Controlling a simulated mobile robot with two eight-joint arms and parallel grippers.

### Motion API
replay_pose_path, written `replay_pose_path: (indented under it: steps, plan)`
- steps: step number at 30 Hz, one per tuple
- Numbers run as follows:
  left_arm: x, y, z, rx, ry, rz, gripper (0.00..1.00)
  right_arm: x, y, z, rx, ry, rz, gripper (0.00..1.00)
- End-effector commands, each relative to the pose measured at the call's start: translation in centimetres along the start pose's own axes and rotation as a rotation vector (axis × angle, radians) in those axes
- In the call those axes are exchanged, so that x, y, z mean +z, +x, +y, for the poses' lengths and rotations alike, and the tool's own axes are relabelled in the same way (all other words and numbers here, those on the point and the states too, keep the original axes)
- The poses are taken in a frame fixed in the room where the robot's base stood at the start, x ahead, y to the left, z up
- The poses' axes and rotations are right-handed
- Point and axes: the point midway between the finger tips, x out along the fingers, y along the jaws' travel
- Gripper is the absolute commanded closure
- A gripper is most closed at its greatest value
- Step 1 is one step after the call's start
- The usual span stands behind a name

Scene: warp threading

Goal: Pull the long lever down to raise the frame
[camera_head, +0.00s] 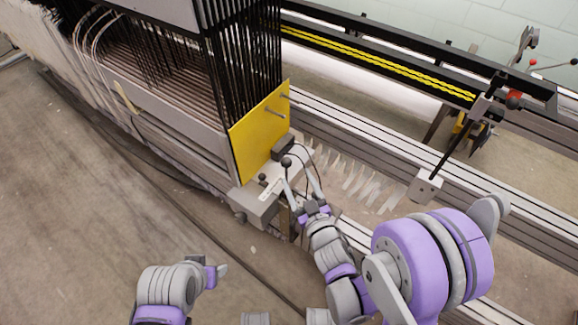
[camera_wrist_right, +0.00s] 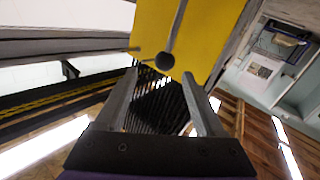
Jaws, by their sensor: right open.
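A lever with a round black knob (camera_head: 286,162) stands at the base of the yellow plate (camera_head: 258,132) on the machine's end. In the right wrist view the knob (camera_wrist_right: 165,61) and its thin grey rod (camera_wrist_right: 178,22) show against the yellow plate. My right gripper (camera_head: 297,175) is open, with its fingers reaching up toward the knob. In the wrist view the knob appears between and just beyond the fingertips (camera_wrist_right: 160,76); I cannot tell whether they touch it. My left gripper (camera_head: 218,274) is low at the left, away from the machine, its jaw opening unclear.
A smaller black knob (camera_head: 262,177) sits on the grey block (camera_head: 255,203) beside the lever. Black upright frames (camera_head: 245,50) with warp threads rise behind the plate. A long grey rail (camera_head: 360,140) runs to the right. The floor at left (camera_head: 90,220) is clear.

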Motion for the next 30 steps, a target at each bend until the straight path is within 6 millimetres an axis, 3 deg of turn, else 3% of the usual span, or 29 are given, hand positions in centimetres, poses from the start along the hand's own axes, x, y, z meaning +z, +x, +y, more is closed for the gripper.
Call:
replay_pose_path:
  steps: [7,21,30]
  plan:
    - [-0.1,-0.1,0.0,0.000,0.000,0.000,0.36,0.1,1.6,-0.8,-0.018,-0.004,0.025,0.29]
    - [-0.4,-1.1,0.0,0.000,0.000,0.004,0.36,0.0,9.7,-0.8,-0.016,-0.002,0.023,0.29]
    - [-0.4,-1.1,0.0,0.000,0.000,0.004,0.36,0.0,10.9,-0.8,-0.016,-0.004,0.023,0.29]
